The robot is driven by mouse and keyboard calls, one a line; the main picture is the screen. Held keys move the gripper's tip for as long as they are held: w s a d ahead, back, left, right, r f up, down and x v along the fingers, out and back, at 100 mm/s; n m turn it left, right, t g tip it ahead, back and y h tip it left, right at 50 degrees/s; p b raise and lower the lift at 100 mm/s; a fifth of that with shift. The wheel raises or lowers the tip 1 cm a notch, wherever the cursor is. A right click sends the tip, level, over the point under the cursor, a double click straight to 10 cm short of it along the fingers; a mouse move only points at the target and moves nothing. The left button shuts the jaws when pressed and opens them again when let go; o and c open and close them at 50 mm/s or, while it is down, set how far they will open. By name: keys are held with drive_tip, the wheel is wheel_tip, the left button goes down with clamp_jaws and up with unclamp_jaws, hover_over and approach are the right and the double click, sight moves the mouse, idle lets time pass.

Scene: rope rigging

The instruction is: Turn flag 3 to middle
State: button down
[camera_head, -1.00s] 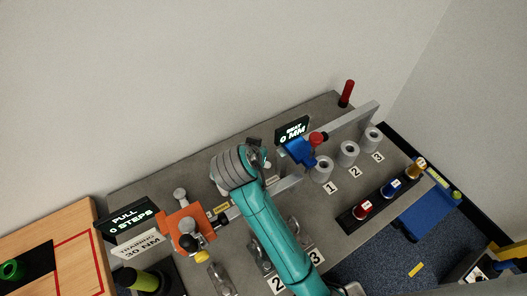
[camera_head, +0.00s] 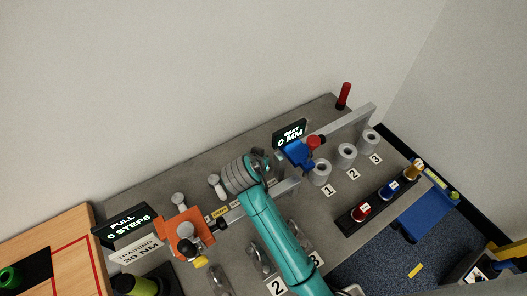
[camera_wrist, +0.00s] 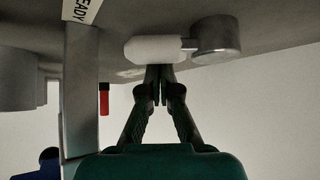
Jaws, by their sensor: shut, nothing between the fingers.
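In the wrist view, a white rounded flag piece (camera_wrist: 153,49) sticks out sideways from a grey round post (camera_wrist: 216,36). I cannot read a number on it, so I cannot tell whether it is flag 3. My gripper (camera_wrist: 158,72) is shut and empty, its fingertips right at the white piece; contact is unclear. In the head view, two pale-topped grey posts, one at the left (camera_head: 180,199) and one nearer my arm (camera_head: 216,182), stand along the back of the grey bench (camera_head: 150,205). My wrist covers the spot to their right and hides the fingertips.
Grey cylinders (camera_head: 347,152) numbered 1 to 3 stand at the right. A red post (camera_head: 344,95) stands at the far corner. Metal clamps flank my arm in front.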

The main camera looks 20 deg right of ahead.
drive_tip(key=shift+s+a, duration=0.15)
drive_tip(key=shift+s, duration=0.05)
drive_tip(key=shift+s+a, duration=0.1)
idle(0.4)
drive_tip(key=shift+s+a+m+g+h, duration=0.2)
drive_tip(key=shift+m+g+h, duration=0.2)
drive_tip(key=shift+m, duration=0.4)
drive_tip(key=shift+s+a, duration=0.35)
drive_tip(key=shift+s, duration=0.15)
drive_tip(key=shift+s+a, duration=0.25)
drive_tip(key=shift+a, duration=0.15)
drive_tip(key=shift+s+a, duration=0.1)
drive_tip(key=shift+a, duration=0.05)
